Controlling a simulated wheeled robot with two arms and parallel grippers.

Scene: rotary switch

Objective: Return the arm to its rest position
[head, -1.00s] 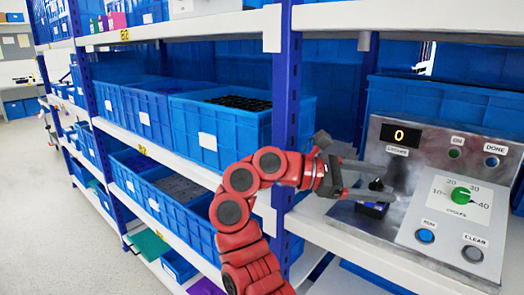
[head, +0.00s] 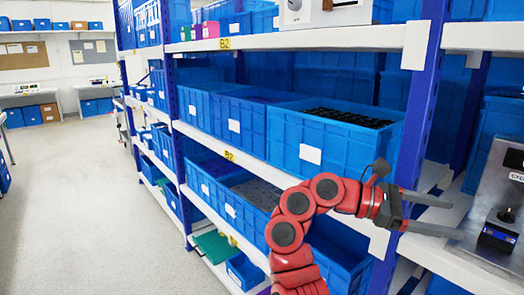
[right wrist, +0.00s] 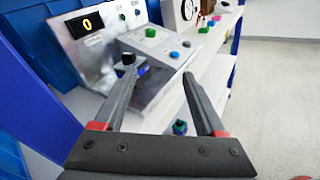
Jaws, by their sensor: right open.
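My red right arm rises from the bottom of the head view, and its dark right gripper (head: 432,213) is open and empty in front of the shelf upright. In the right wrist view the two fingers of the gripper (right wrist: 160,90) stand wide apart, with nothing between them held. The metal switch machine (head: 500,205) is cut off at the right edge of the head view. In the right wrist view the machine (right wrist: 95,60) shows a lit "0" display and a sloped panel with a green knob and a blue button. My left gripper is not in view.
Shelves with blue bins (head: 330,140) fill the middle of the head view. A blue upright (head: 418,120) stands close behind the gripper. Open floor (head: 90,190) lies to the left, with tables (head: 85,82) at the back.

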